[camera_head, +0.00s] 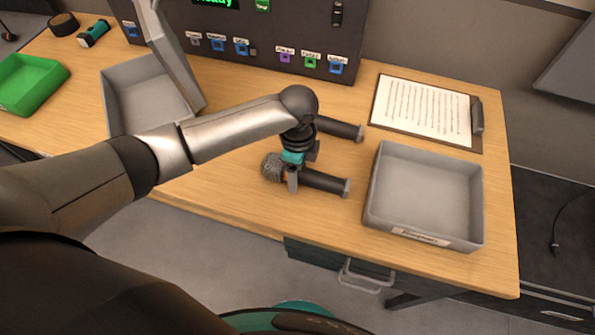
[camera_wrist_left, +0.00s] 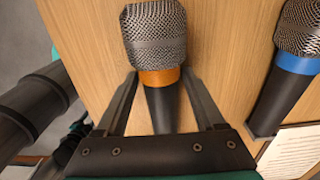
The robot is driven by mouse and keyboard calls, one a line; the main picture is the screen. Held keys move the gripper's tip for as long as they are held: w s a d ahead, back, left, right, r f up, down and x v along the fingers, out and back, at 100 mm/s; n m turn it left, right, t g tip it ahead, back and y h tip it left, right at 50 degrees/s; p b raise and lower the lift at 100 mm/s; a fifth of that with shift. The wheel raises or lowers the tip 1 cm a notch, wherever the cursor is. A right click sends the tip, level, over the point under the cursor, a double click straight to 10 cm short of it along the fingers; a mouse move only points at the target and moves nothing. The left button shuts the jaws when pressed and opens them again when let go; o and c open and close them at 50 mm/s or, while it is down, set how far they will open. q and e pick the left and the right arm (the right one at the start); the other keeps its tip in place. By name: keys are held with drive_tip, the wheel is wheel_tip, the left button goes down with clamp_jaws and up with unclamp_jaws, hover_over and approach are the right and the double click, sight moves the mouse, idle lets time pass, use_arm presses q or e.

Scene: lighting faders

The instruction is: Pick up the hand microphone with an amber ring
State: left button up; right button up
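The hand microphone with an amber ring (camera_wrist_left: 160,76) lies on the wooden table, its silver mesh head at the top of the left wrist view. In the head view its dark handle (camera_head: 325,182) points right and its head (camera_head: 271,168) points left. My left gripper (camera_head: 290,186) is down over it, fingers on either side near the ring. In the left wrist view the gripper (camera_wrist_left: 160,72) looks open, with narrow gaps beside the handle; contact at the fingertips is hard to judge. My right gripper is not in view.
A second microphone with a blue ring (camera_wrist_left: 297,64) lies behind; its handle shows in the head view (camera_head: 340,128). A grey tray (camera_head: 425,235) stands right, a clipboard (camera_head: 425,108) behind it. Another grey tray (camera_head: 118,92) and a green tray (camera_head: 32,85) stand left. A control panel (camera_head: 270,35) stands behind.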

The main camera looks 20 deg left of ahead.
use_arm(q)
clamp_jaws()
idle(0.3)
drive_tip(key=shift+r, duration=0.1)
